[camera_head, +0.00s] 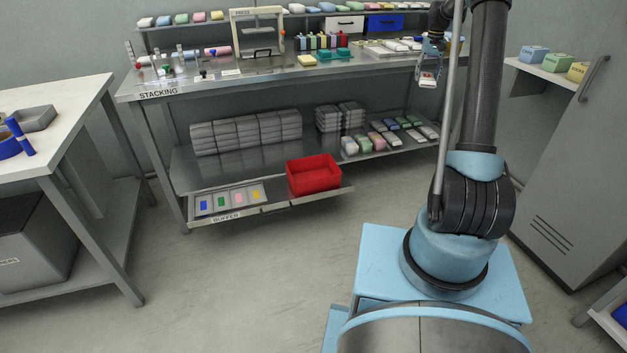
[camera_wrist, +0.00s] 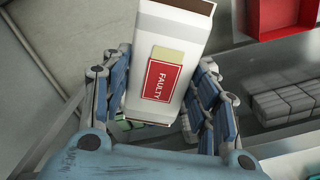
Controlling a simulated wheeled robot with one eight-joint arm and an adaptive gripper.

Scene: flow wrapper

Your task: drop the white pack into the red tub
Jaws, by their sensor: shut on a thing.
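The white pack (camera_wrist: 178,35) is held between the fingers of my gripper (camera_wrist: 165,100) in the wrist view. It has a red label reading "FAULTY" and a pale yellow patch above it. In the head view the pack (camera_head: 427,80) hangs from my gripper (camera_head: 428,68) at the bench's right part, in front of its edge. The red tub (camera_head: 314,183) stands on the low front shelf, below and to the left of my gripper. Its inside looks empty from here. Part of the red tub (camera_wrist: 278,18) shows at the wrist view's top right, apart from the pack.
Several grey packs (camera_head: 246,132) fill the lower shelf behind the tub. Coloured packs (camera_head: 365,143) lie on the shelf to its right. A buffer tray with coloured cards (camera_head: 228,200) lies left of the tub. The floor (camera_head: 270,265) in front is clear.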

